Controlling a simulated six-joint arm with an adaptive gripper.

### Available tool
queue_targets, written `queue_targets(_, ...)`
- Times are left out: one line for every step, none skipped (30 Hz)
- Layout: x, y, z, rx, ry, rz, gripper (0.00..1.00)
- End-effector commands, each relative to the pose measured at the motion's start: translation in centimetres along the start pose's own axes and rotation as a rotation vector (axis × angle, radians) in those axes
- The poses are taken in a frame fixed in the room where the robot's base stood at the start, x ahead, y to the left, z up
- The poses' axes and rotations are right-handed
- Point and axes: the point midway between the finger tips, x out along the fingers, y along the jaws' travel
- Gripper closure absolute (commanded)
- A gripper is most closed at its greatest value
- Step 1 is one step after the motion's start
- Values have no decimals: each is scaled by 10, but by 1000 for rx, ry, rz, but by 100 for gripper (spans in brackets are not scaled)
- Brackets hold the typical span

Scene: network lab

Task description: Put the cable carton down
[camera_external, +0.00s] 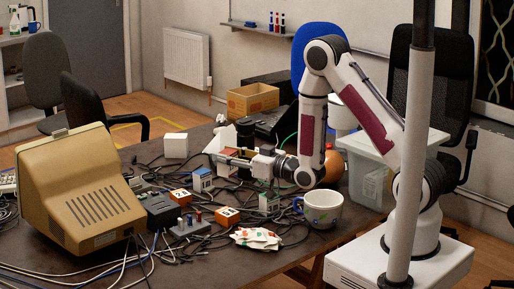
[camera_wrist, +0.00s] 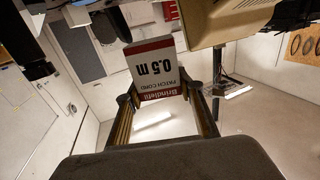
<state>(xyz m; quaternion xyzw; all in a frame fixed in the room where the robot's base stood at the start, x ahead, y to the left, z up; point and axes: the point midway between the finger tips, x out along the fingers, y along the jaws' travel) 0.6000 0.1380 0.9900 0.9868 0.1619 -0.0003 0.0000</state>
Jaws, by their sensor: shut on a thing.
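The cable carton is a white box with red bands, printed "Patch cord 0.5 m", and it fills the space between my fingers in the wrist view (camera_wrist: 156,74). The print reads upside down there. In the external view the carton (camera_external: 219,142) shows as a white, tilted shape at the far end of my gripper (camera_external: 234,158), partly hidden by it. My gripper reaches left, about level, low over the cluttered table (camera_external: 117,239), and is shut on the carton. I cannot tell whether the carton touches anything below it.
A beige monitor (camera_external: 85,192) stands at left. A white box (camera_external: 176,146), orange blocks (camera_external: 226,216), cables and a crumpled packet (camera_external: 256,238) crowd the table. A mug (camera_external: 324,211) stands near my wrist. Behind are a cardboard box (camera_external: 252,99) and, right, a plastic bin (camera_external: 369,178).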

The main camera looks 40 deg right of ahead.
Motion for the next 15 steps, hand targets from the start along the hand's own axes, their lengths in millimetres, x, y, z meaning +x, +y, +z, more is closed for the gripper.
queue_targets(-1, 15, -5, 0, 3, 19, 87)
queue_targets(-2, 22, -7, 0, 4, 28, 87)
queue_targets(-4, 31, -10, -1, 4, 39, 87)
queue_targets(-5, 38, -11, 0, 3, 49, 87)
queue_targets(-6, 46, -13, 0, 3, 59, 87)
queue_targets(-8, 56, -16, -1, 3, 74, 87)
queue_targets(-9, 63, -18, -1, 4, 85, 87)
queue_targets(-10, 71, -20, -1, 4, 96, 87)
queue_targets(-13, 81, -22, -1, 3, 113, 87)
queue_targets(-15, 89, -24, -1, 3, 125, 87)
queue_targets(-17, 97, -26, -1, 3, 139, 87)
queue_targets(-20, 108, -29, -1, 4, 158, 87)
queue_targets(-22, 116, -31, -1, 4, 172, 87)
queue_targets(-24, 124, -33, -1, 3, 186, 87)
queue_targets(-27, 135, -34, -1, 3, 205, 87)
